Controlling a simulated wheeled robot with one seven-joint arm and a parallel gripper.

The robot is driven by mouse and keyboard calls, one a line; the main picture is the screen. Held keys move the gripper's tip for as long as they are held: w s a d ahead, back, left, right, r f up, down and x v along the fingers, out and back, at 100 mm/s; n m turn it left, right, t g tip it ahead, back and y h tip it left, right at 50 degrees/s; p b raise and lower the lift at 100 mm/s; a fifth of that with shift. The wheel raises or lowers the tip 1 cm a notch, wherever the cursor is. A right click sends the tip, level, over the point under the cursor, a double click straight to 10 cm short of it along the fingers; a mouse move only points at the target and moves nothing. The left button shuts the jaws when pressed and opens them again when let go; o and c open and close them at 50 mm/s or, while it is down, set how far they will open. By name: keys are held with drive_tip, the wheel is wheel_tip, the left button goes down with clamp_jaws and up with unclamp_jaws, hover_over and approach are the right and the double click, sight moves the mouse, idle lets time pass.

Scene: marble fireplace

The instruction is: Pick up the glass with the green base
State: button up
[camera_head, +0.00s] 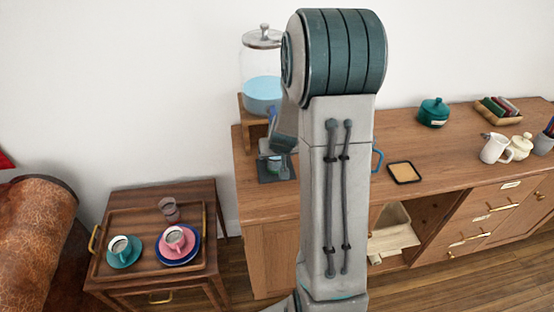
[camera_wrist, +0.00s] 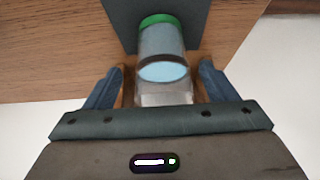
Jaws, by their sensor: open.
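The glass with the green base (camera_wrist: 163,45) is in the upper middle of the wrist view, its green end farthest from my gripper and a light-blue oval inside its near part. It meets the dark square mat (camera_wrist: 120,15) at its green end. My gripper (camera_wrist: 160,70) is open, one finger on each side of the glass's near part, with gaps visible on both sides. In the head view the mat (camera_head: 264,174) lies at the cabinet's left end, and a small glass on it shows only partly beside my arm.
A lidded dispenser with blue liquid (camera_head: 262,92) stands on a wooden stand (camera_head: 250,125) behind the mat. The wooden cabinet (camera_head: 450,150) also holds a green pot (camera_head: 433,112) and a white pitcher (camera_head: 494,148). A low table at left holds a tray with cups.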

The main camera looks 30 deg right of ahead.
drive_tip(key=shift+x, duration=1.7)
drive_tip(key=shift+a, duration=0.1)
drive_tip(key=c, duration=1.3)
drive_tip(key=shift+r, duration=0.1)
